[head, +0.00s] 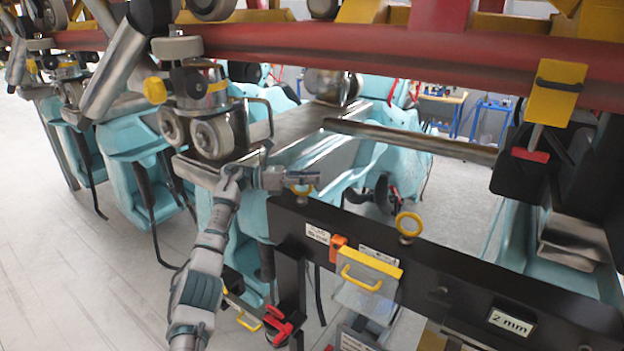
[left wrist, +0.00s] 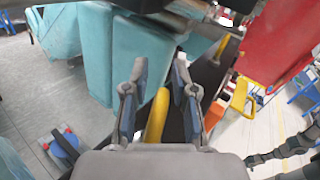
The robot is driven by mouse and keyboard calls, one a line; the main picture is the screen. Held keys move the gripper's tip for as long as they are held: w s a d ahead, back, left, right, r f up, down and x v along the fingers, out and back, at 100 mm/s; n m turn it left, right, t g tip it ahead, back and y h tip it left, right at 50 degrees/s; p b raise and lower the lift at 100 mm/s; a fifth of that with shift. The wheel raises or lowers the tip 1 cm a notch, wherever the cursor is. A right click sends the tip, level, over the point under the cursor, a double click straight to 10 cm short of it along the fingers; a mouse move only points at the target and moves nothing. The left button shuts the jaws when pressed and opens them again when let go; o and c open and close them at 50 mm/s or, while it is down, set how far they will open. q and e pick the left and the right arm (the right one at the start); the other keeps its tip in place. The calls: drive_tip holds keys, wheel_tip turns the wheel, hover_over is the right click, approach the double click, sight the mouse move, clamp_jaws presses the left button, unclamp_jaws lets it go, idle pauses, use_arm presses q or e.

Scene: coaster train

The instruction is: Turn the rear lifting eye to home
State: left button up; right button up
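Two yellow lifting eyes stand on the top edge of a dark beam (head: 450,273). The left eye (head: 303,191) is at my left gripper's fingertips, seen nearly edge-on; the right eye (head: 409,225) is a ring facing the head camera, clear of the gripper. I cannot tell from labels which is the rear one. My left gripper (head: 293,180) is open. In the left wrist view, a yellow piece (left wrist: 157,115), apparently the left eye, lies between the spread fingers (left wrist: 157,100), with gaps beside it. A dark jointed part (left wrist: 285,152), perhaps my right arm, shows at lower right there.
A yellow handle (head: 362,279) on a clear box and an orange block (head: 337,247) sit on the beam's front. A red rail (head: 400,50) crosses overhead. Teal coaster cars (head: 130,140) stand behind and left. A red-handled clamp (head: 280,325) hangs below. Grey floor (head: 60,270) is clear at left.

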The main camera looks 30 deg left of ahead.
use_arm(q)
drive_tip(key=shift+w+a+f, duration=0.1)
drive_tip(key=shift+a+f, duration=0.05)
drive_tip(key=shift+a, duration=0.1)
drive_tip(key=shift+f+n+t+y+b, duration=0.15)
drive_tip(key=shift+n+t+y+b, duration=0.4)
drive_tip(key=shift+n+t, duration=0.2)
drive_tip(key=n+t+y+b, duration=0.2)
drive_tip(key=n+y+b, duration=0.1)
drive_tip(key=y+b, duration=0.1)
drive_tip(key=a+n+t+y+b, duration=0.1)
drive_tip(key=n+t+y+b, duration=0.2)
drive_tip(key=y+b, duration=0.1)
drive_tip(key=w+n+t+y+b, duration=0.1)
drive_tip(key=n+t+y+b, duration=0.1)
drive_tip(key=y+b, duration=0.3)
drive_tip(key=shift+a+f+n+t+b, duration=0.15)
drive_tip(key=shift+n+t+b, duration=0.1)
drive_tip(key=shift+n+b, duration=0.5)
drive_tip(key=s+a+b, duration=0.1)
drive_tip(key=s+b, duration=0.2)
drive_tip(key=s, duration=1.4)
drive_tip(key=shift+a+r, duration=0.35)
